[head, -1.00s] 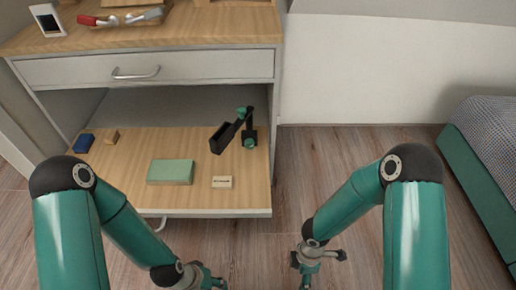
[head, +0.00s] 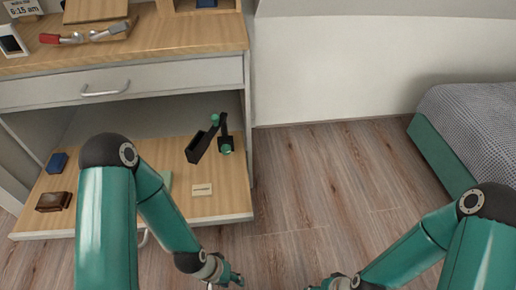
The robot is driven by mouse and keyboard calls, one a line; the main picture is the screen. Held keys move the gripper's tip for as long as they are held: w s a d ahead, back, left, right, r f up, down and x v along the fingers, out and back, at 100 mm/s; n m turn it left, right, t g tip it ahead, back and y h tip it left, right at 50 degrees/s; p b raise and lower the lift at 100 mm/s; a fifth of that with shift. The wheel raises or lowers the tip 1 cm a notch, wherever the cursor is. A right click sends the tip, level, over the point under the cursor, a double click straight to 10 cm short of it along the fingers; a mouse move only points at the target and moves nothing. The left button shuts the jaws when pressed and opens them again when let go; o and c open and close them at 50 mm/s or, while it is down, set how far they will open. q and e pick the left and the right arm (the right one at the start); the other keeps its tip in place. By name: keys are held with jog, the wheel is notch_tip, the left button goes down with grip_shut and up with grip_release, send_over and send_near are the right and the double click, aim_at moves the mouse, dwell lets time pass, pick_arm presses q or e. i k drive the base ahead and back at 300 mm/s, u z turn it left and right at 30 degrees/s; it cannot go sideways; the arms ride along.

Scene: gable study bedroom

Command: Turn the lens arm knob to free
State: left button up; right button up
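The lens arm (head: 203,143) is a black jointed arm with a dark rectangular head. It stands at the right side of the pull-out shelf (head: 232,205). It carries one green knob (head: 215,119) at its upper joint and a second green round part (head: 226,149) lower by its base. Any marking for free is too small to read. My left gripper (head: 227,282) is at the bottom edge, in front of and below the shelf, its fingers apart and empty. My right gripper (head: 325,286) is partly cut off at the bottom edge, away from the lens arm; its fingers are unclear.
A cream label block (head: 202,190), a blue box (head: 57,162) and a brown box (head: 53,202) lie on the shelf. A green box (head: 168,182) is mostly hidden by my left arm. The closed drawer (head: 150,83) is above. Floor to the right is clear before the bed (head: 440,150).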

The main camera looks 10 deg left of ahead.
aim_at(226, 149)
jog(key=u, duration=0.1)
jog(key=i, duration=0.2)
jog(key=z, duration=2.35)
jog(key=k, duration=1.6)
jog(key=u, duration=0.6)
jog(key=k, duration=0.6)
jog(key=u, duration=0.85)
jog(key=i, duration=0.55)
jog(key=u, duration=0.2)
